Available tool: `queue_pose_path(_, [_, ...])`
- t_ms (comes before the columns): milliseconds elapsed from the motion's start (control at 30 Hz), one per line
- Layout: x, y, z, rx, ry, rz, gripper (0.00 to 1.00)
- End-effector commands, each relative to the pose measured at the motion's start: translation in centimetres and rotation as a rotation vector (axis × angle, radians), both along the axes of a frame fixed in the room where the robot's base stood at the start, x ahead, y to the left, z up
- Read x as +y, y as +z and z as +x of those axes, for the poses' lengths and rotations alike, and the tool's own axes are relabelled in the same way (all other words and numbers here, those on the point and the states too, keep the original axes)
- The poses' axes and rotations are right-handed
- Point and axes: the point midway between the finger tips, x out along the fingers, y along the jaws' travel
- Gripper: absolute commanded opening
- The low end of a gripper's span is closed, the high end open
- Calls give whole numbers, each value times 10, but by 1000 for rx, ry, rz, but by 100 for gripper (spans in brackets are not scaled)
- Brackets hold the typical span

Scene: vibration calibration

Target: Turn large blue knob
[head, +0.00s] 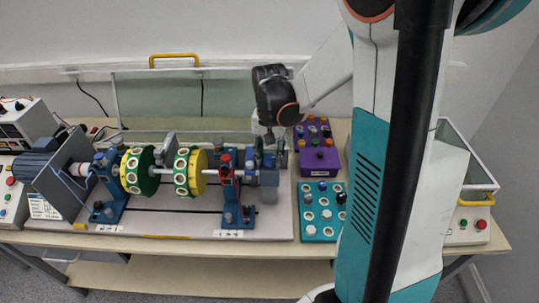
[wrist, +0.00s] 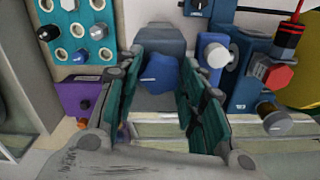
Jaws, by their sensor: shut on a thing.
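The large blue knob (wrist: 160,75) shows in the wrist view, with a pale pointer line on its face. It sits on a grey-blue housing (wrist: 160,38) at the right end of the test rig. My gripper (wrist: 160,62) has its dark green fingers on either side of the knob and is shut on it. In the head view my gripper (head: 269,138) points down at the right end of the rig's shaft, and I cannot make out the knob there.
A purple box with coloured buttons (head: 319,158) and a teal panel of knobs (head: 320,226) stand close on the right. The rig's green-yellow discs (head: 188,172) and blue bearing stand (head: 232,195) are on the left. A red-topped part (wrist: 279,75) is near my right finger.

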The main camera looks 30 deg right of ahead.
Motion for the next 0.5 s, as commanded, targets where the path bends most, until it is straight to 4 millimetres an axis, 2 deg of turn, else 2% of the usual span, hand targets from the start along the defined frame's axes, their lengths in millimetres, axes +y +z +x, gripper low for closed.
queue_pose_path(500, [0,0,1,-1,-57,-1,13])
